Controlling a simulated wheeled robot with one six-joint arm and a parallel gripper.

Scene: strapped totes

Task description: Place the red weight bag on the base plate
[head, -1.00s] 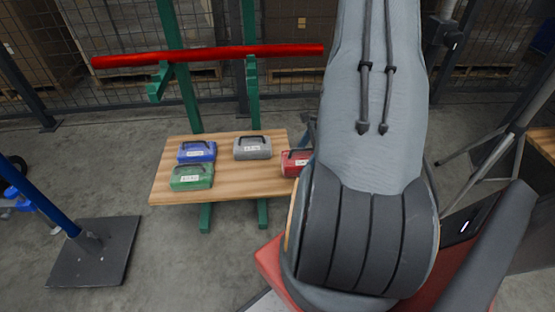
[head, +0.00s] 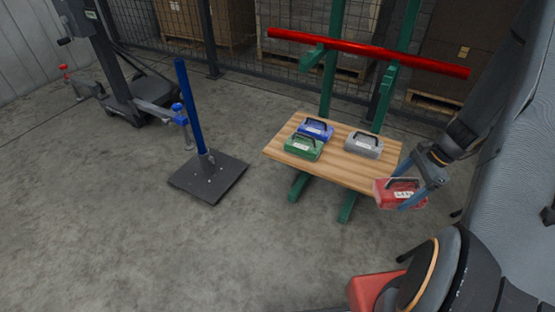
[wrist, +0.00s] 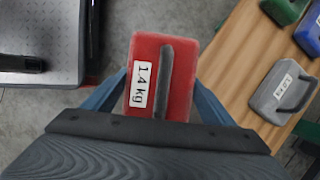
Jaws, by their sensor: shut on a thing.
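The red weight bag (head: 398,194) is held in my gripper (head: 405,194), off the right front corner of the wooden table. In the wrist view the red bag (wrist: 181,83), with a dark handle and a "1.4 kg" label, sits between the blue fingers of my gripper (wrist: 160,92). The base plate (head: 208,181) is a dark square plate on the floor left of the table, with a blue post (head: 189,105) rising from it. My gripper is right of the plate and well apart from it.
The wooden table (head: 335,172) bears a blue bag (head: 316,129), a green bag (head: 304,148) and a grey bag (head: 363,145). A red bar (head: 365,52) on green uprights stands behind it. A dark wheeled stand (head: 125,85) is at the back left. Floor in front is clear.

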